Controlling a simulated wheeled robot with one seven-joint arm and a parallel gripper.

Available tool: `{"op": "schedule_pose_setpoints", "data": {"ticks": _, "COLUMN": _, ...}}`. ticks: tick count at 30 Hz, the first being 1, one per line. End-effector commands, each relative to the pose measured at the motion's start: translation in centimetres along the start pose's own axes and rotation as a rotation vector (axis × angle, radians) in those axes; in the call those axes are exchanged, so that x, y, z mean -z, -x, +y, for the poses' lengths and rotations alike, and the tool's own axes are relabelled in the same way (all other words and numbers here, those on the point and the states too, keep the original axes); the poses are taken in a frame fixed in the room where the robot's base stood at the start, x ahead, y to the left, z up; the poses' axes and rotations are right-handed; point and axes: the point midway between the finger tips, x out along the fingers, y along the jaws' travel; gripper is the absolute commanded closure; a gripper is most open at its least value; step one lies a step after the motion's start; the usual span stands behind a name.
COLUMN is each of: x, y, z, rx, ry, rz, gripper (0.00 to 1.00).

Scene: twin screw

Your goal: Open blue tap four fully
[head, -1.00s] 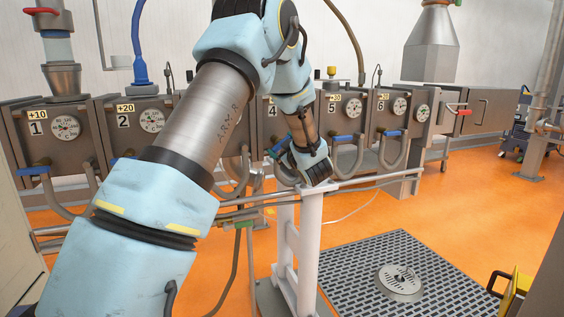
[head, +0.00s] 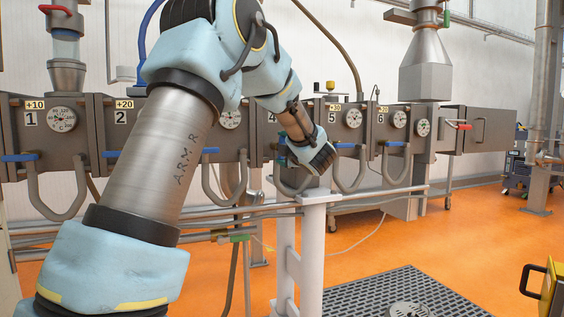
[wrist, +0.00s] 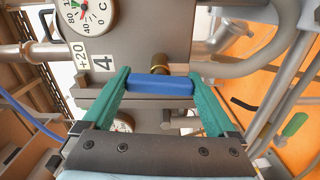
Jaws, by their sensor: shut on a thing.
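Blue tap four (wrist: 160,87) shows in the wrist view as a short blue bar handle under a brass valve stem, beside the label "4" (wrist: 102,63). My gripper (wrist: 158,80) has its two green fingers at the two ends of this handle and is shut on it. The handle lies crosswise between the fingers. In the head view, the end of my arm (head: 314,155) is at unit four, in front of the pipe loops. My wrist hides most of tap four and the fingers there.
Blue taps five (head: 345,145) and six (head: 394,144) are to the right along the machine. A white post (head: 313,240) with rails stands just below my wrist. A floor grate (head: 360,295) lies at front right.

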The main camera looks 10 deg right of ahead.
Motion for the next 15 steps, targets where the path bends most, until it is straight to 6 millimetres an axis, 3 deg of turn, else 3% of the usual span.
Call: {"op": "schedule_pose_setpoints", "data": {"ticks": 15, "x": 0.02, "y": 0.0, "z": -0.2, "rx": 0.004, "ry": 0.104, "rz": 0.001, "gripper": 0.63}}
